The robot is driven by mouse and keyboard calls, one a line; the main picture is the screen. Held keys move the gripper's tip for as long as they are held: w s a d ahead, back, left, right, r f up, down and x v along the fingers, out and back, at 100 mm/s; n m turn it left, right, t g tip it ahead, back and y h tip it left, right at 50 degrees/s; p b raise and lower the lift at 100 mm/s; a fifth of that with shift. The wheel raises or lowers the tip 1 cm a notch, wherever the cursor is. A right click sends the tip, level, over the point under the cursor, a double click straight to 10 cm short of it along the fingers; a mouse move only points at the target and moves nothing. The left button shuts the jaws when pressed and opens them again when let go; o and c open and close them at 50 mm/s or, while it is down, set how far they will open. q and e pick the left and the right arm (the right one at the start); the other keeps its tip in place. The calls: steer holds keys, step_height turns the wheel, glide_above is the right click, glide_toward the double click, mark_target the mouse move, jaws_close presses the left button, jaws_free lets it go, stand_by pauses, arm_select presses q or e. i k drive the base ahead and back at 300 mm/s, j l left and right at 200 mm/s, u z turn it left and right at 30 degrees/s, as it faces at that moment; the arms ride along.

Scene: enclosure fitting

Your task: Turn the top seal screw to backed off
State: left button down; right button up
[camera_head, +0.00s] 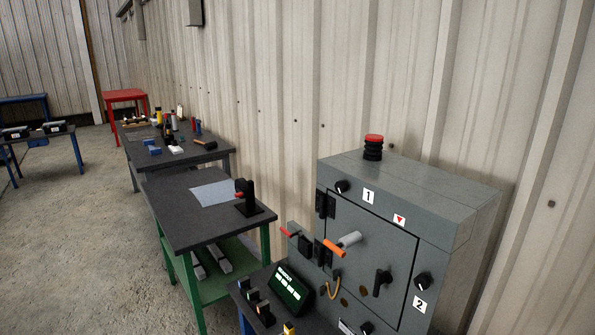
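A grey enclosure (455,215) stands at the lower right with its door (372,250) closed. A black knob (342,187) sits at the top of its front, left of a label "1" (368,197); it looks like the top seal screw, but its setting is too small to read. A similar knob (423,281) sits at the right, above a label "2" (419,304). Another dark knob (366,327) shows at the bottom edge. A black handle (381,282) is on the door. Neither of my grippers is in view.
A red and black beacon (373,147) stands on the enclosure. An orange-and-grey lever (342,244) and a red-tipped lever (290,233) stick out in front. A display (289,288) stands lower left. A dark-topped green table (180,215) is beyond; open floor (80,235) lies left.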

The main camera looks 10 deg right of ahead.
mark_target(341, 186)
steer(key=i+j, duration=1.8)
steer(key=i+l+z, duration=0.05)
steer(key=i, duration=0.05)
